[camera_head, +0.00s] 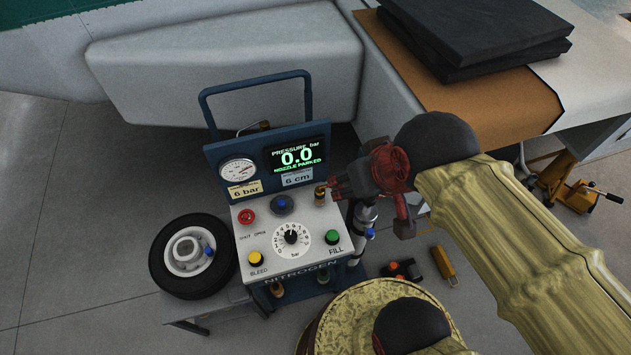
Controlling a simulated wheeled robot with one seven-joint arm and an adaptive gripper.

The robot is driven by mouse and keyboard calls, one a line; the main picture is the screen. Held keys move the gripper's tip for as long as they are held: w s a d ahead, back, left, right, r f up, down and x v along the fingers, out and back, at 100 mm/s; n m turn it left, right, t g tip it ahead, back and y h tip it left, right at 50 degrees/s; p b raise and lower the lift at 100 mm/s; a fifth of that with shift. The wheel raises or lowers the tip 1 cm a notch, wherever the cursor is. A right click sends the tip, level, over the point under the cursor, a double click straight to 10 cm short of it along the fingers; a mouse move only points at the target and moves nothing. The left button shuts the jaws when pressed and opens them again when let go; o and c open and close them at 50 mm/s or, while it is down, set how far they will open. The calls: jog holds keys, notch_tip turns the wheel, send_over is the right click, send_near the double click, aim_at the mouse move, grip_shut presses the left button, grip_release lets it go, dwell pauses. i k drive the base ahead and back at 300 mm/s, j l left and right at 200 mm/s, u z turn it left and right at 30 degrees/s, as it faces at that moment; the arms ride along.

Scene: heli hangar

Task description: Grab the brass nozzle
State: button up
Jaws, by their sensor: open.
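The small brass nozzle (320,196) stands at the right edge of the sloped panel of the blue nitrogen cart (216,155). The cart's display (297,157) reads "0.0" and "NOZZLE PARKED". My dark red gripper (332,187) comes in from the right, with its fingers open right beside the nozzle. I cannot tell whether a finger touches the nozzle. The gripper hides part of the cart's right side.
A wheel (194,257) lies on a stand left of the cart. The panel carries a gauge (238,170), a dial (291,237) and several coloured knobs. Black slabs (477,35) lie on a workbench (590,75) at upper right. A yellow tool (445,266) lies on the floor.

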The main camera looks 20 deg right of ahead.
aim_at(319, 191)
jog(key=j, duration=0.7)
jog(key=i+j+u, duration=0.15)
jog(key=j, duration=0.8)
jog(key=i, duration=0.05)
